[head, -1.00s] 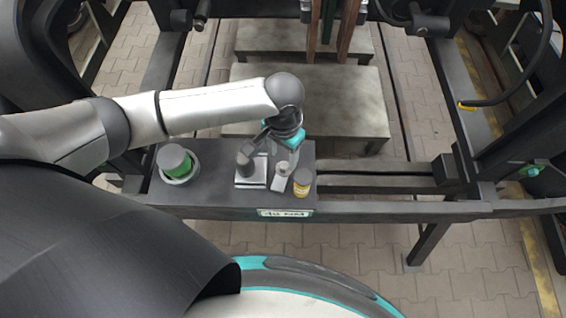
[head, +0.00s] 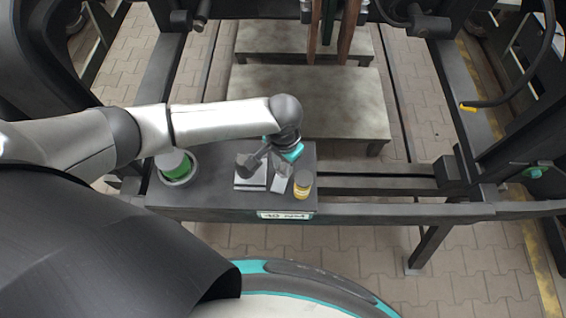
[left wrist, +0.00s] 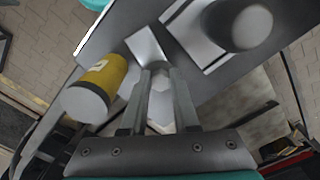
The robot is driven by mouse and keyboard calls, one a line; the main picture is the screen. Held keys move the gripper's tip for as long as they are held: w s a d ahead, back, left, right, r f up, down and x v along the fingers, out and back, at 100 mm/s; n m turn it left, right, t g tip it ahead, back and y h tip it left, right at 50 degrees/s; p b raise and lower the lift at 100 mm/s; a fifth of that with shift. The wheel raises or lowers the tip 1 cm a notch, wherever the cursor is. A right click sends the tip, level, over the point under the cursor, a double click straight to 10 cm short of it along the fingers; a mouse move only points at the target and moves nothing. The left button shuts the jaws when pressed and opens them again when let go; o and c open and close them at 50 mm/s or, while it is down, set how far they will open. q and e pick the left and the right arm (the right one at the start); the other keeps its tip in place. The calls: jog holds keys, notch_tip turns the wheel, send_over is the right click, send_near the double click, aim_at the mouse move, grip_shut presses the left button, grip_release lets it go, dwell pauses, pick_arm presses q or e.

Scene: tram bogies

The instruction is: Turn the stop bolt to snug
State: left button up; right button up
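The stop bolt seems to be the pale, faceted piece (left wrist: 160,106) between my left fingers in the left wrist view. By the silver angled block (left wrist: 146,46), it is mostly hidden by my gripper in the head view. My left gripper (head: 284,163) points down over this block (head: 280,184). In the left wrist view its two fingers (left wrist: 160,88) stand apart, one on each side of the pale piece. Whether they touch it I cannot tell. My right gripper is in neither view.
Close by stand a yellow can (head: 303,184) and a square metal plate (head: 251,183) with a dark round-topped knob (left wrist: 247,24). A green-and-grey cylinder (head: 174,163) sits in a round holder at left. The dark shelf's (head: 215,197) front edge bears a label (head: 285,215).

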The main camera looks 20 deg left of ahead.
pick_arm(q)
grip_shut()
dwell(0.3)
jog(key=m+p, duration=0.2)
jog(key=m, duration=0.1)
jog(key=shift+r+m+p, duration=0.1)
jog(key=shift+m+p, duration=0.2)
jog(key=shift+p, duration=0.1)
jog(key=m+p, duration=0.1)
jog(key=m, duration=0.2)
jog(key=shift+w+a+m, duration=0.1)
jog(key=shift+m, duration=0.2)
jog(key=shift+m+p, duration=0.7)
jog(key=shift+m, duration=1.1)
jog(key=o, duration=0.5)
grip_release()
